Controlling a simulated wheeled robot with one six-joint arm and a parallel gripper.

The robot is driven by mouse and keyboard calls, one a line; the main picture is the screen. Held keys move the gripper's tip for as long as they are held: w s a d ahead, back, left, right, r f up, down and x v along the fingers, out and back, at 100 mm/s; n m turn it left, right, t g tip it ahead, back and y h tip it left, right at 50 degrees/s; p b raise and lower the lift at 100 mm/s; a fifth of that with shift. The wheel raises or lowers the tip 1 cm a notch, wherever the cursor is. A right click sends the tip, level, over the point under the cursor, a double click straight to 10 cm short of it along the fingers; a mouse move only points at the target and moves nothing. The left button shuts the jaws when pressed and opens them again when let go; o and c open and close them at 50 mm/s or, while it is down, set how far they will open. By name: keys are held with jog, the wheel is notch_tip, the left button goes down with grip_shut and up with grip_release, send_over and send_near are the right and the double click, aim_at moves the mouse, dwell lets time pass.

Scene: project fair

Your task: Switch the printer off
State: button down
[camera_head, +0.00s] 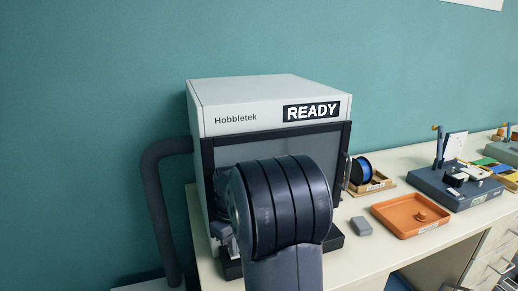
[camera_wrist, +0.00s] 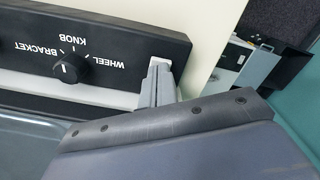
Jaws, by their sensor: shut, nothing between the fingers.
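The printer (camera_head: 262,95) is a light grey box marked Hobbletek, with a dark-framed front. Its display (camera_head: 311,111) reads READY. My arm covers much of the printer's front and hides my gripper in the head view. In the wrist view, a black panel (camera_wrist: 115,35) appears upside down, with a round dial (camera_wrist: 70,69) among the words WHEEL, BRACKET and KNOB. My gripper (camera_wrist: 158,72) is shut and empty, its tips at the panel's end. A small whitish patch shows at the tips; I cannot tell if it is a switch, or whether they touch.
To the right on the pale table (camera_head: 350,262) are a blue spool (camera_head: 361,171) in a holder, a small grey block (camera_head: 361,225), an orange tray (camera_head: 396,223) and a dark blue tray (camera_head: 445,194) with parts. A thick dark pipe (camera_head: 153,200) runs left of the printer.

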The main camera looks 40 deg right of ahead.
jog(key=shift+f, duration=0.35)
notch_tip(320, 180, up, 7)
jog(key=p, duration=0.6)
jog(key=shift+r, duration=0.1)
dwell(0.5)
notch_tip(320, 180, down, 7)
jog(key=b, duration=0.6)
jog(key=shift+f+b, duration=0.2)
jog(key=shift+b, duration=0.1)
jog(key=shift+r, duration=0.25)
